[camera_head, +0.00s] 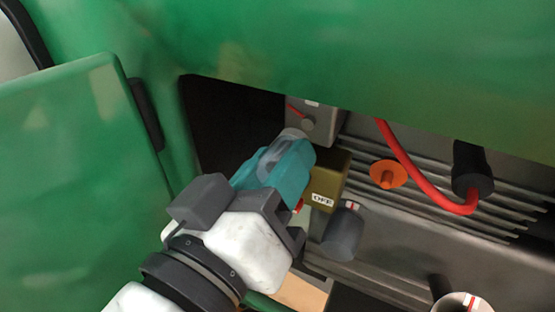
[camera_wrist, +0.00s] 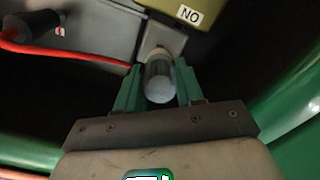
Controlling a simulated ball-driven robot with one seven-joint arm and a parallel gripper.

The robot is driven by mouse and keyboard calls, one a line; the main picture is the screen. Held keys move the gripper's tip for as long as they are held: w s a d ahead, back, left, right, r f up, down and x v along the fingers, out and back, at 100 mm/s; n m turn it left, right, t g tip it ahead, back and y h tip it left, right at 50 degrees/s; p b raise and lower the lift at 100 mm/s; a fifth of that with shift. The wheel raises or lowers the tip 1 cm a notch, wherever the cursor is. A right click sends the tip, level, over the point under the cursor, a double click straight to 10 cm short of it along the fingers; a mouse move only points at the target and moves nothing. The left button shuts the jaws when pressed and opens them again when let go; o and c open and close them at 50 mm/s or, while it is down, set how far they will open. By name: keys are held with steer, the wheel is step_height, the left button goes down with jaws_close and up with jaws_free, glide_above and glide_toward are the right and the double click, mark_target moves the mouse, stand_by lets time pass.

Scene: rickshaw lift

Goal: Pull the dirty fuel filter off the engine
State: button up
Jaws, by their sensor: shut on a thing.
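The fuel filter is a small cloudy grey cylinder (camera_wrist: 160,82), seen between the teal fingers in the wrist view. Its top meets a grey bracket (camera_wrist: 163,38) on the engine; a small part of the filter (camera_head: 291,135) shows past the fingers in the head view. My gripper (camera_wrist: 159,88) has one finger on each side of the filter and is shut on it. In the head view my gripper (camera_head: 278,160) reaches into the engine bay, just left of the olive box. Most of the filter is hidden there by the fingers.
An olive box (camera_head: 333,172) labelled OFF sits close to the fingers. A dark grey cylinder (camera_head: 343,235) hangs below it. A red hose (camera_head: 412,170) and an orange cap (camera_head: 388,174) lie right. Green bodywork (camera_head: 340,50) overhangs the bay; a green panel (camera_head: 75,190) stands left.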

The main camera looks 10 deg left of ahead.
steer(key=v, duration=0.5)
stand_by(0.3)
